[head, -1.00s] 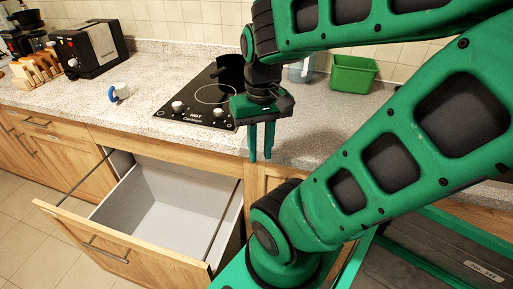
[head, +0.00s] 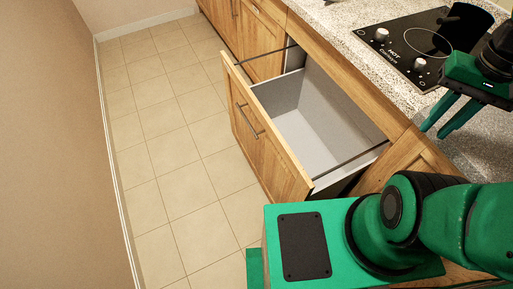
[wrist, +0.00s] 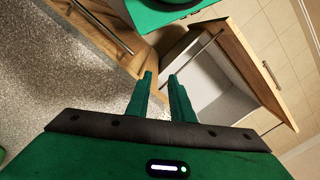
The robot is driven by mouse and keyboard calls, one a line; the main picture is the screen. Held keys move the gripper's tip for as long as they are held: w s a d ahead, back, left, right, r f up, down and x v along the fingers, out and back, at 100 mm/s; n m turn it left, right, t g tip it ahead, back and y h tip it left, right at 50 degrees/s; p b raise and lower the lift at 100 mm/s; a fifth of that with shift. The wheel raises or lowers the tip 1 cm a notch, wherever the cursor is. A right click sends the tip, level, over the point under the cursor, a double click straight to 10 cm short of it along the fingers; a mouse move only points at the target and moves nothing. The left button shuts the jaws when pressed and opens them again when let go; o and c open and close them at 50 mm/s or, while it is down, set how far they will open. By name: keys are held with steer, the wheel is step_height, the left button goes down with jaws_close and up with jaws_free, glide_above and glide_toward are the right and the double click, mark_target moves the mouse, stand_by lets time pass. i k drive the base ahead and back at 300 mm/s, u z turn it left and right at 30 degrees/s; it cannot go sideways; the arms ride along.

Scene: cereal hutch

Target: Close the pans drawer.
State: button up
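The pans drawer (head: 262,143) is a wooden-fronted drawer with a grey interior, pulled well out below the counter in the head view. Its inside looks empty. A metal bar handle (head: 249,121) is on its front, and a thin rail runs along each side. My gripper (head: 447,119) is at the right of the head view, over the counter and apart from the drawer. Its two green fingers are spread with nothing between them. In the wrist view the fingers (wrist: 161,88) point toward the cabinet front, and the open drawer (wrist: 225,85) shows beyond them to the right.
A black hob (head: 420,42) with knobs is set in the speckled counter (head: 345,25). Closed wooden cabinets (head: 243,30) continue past the drawer. The tiled floor (head: 170,140) in front of the drawer is clear, with a plain wall (head: 50,150) at the left.

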mark_target(304, 139)
steer(key=k, duration=0.5)
steer(key=z, duration=1.25)
steer(key=k, duration=0.75)
steer(key=u, duration=1.45)
steer(key=i, duration=1)
steer(key=z, duration=0.05)
